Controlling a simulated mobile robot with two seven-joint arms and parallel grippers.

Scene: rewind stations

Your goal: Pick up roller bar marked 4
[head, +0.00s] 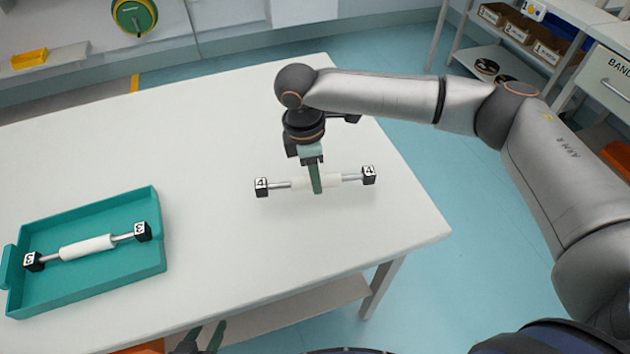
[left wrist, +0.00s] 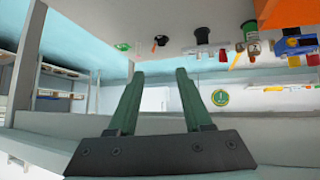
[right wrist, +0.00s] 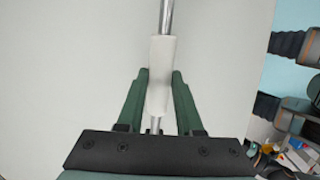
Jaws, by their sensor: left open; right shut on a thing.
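The roller bar marked 4 (head: 335,181) has a white sleeve, thin metal ends and black end blocks with a white 4. It lies level across the right part of the white table. My right gripper (head: 316,188) points down and is shut around the white sleeve near its middle. The right wrist view shows the sleeve (right wrist: 161,65) between the green fingers (right wrist: 160,85). I cannot tell whether the bar touches the tabletop. My left gripper (head: 204,335) shows at the bottom edge of the head view. In the left wrist view its fingers (left wrist: 155,80) are apart and empty.
A teal tray (head: 100,285) at the left of the table (head: 215,150) holds another roller bar, marked 3 (head: 88,247). The tabletop between tray and held bar is clear. Shelves with brown bins (head: 518,30) stand at the back right, beyond open floor.

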